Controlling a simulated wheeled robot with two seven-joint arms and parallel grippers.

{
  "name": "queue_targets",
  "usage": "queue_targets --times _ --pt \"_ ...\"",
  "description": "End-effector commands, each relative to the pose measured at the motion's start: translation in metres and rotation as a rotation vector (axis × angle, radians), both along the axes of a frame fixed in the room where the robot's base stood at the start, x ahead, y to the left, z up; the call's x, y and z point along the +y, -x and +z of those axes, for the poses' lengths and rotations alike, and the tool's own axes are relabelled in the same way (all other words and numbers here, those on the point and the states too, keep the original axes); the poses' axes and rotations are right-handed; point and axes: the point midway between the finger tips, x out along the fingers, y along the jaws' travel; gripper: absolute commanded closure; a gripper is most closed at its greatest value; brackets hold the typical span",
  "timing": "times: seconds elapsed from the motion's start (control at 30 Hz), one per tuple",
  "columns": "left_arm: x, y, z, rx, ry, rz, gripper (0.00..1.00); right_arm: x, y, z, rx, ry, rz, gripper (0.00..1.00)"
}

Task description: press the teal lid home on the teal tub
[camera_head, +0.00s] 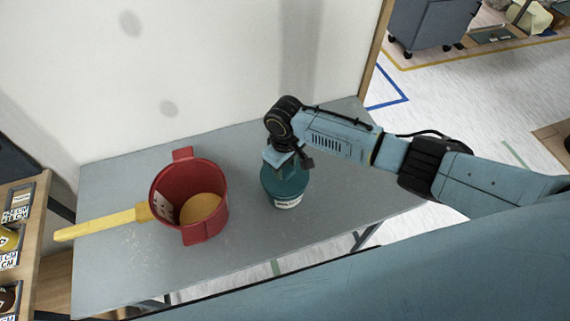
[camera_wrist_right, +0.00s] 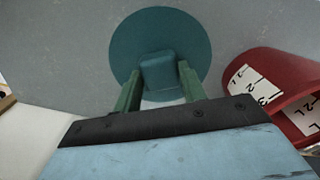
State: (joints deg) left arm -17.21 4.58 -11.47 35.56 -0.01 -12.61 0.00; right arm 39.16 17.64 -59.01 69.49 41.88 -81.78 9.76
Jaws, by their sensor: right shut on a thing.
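The teal tub (camera_head: 287,200) with a white label stands upright on the grey table, right of the red pot. The teal lid (camera_wrist_right: 123,52) shows as a round disc with a square knob (camera_wrist_right: 160,74) in the right wrist view. My right gripper (camera_head: 283,160) is directly above the tub. Its two green fingers (camera_wrist_right: 157,84) are on either side of the knob and shut on it. The lid is over the tub's top; I cannot tell whether it sits fully down. The gripper and wrist partly hide the lid in the head view. My left gripper is not in view.
A red pot (camera_head: 160,187) with yellowish contents and a yellow handle (camera_head: 100,223) stands left of the tub. The grey table (camera_head: 130,265) has free room at its right end. A pale wall (camera_head: 220,60) rises behind it. A wooden shelf (camera_head: 45,205) stands at left.

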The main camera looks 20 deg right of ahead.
Motion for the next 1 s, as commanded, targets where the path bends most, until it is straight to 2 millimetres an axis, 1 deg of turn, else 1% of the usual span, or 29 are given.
queue_targets --times 0.8,0.83,1.0 --pt "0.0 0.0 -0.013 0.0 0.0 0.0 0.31 0.0 0.0 -0.021 0.0 -0.001 0.0 0.81" --pt "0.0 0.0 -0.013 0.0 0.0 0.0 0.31 0.0 0.0 -0.021 0.0 -0.001 0.0 0.58" --pt "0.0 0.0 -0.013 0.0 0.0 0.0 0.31 0.0 0.0 -0.02 -0.001 -0.001 0.0 0.35"
